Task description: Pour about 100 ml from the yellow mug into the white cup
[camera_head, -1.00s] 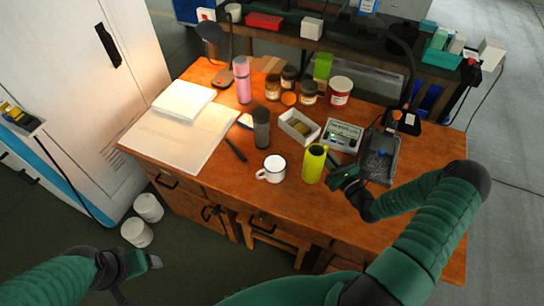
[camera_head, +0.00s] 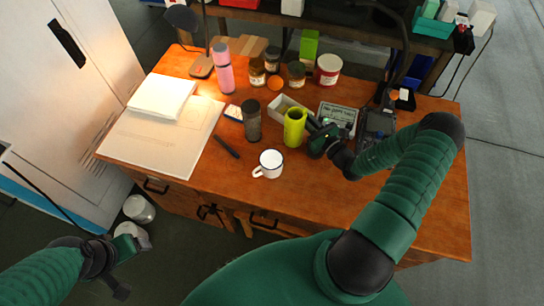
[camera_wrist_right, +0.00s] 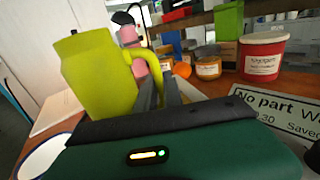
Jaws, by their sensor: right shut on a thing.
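The yellow mug (camera_head: 294,127) is tall and yellow-green, and it is upright or nearly so. My right gripper (camera_head: 312,126) is shut on its handle from the right. In the right wrist view the mug (camera_wrist_right: 88,80) fills the left side, with the dark fingers (camera_wrist_right: 160,93) at its handle. The mug appears raised off the desk. The white cup (camera_head: 269,164) stands upright on the desk, in front and slightly left of the mug. The cup's rim (camera_wrist_right: 45,153) shows at the wrist view's lower left. My left gripper (camera_head: 135,246) is off the desk at lower left; its jaw opening is unclear.
A black tumbler (camera_head: 251,122) stands left of the mug, with a dark pen-like object (camera_head: 227,147) nearby. A white open box (camera_head: 281,104) and a meter (camera_head: 338,114) are behind. Jars and a pink bottle (camera_head: 223,70) stand farther back. The desk's front right is bare.

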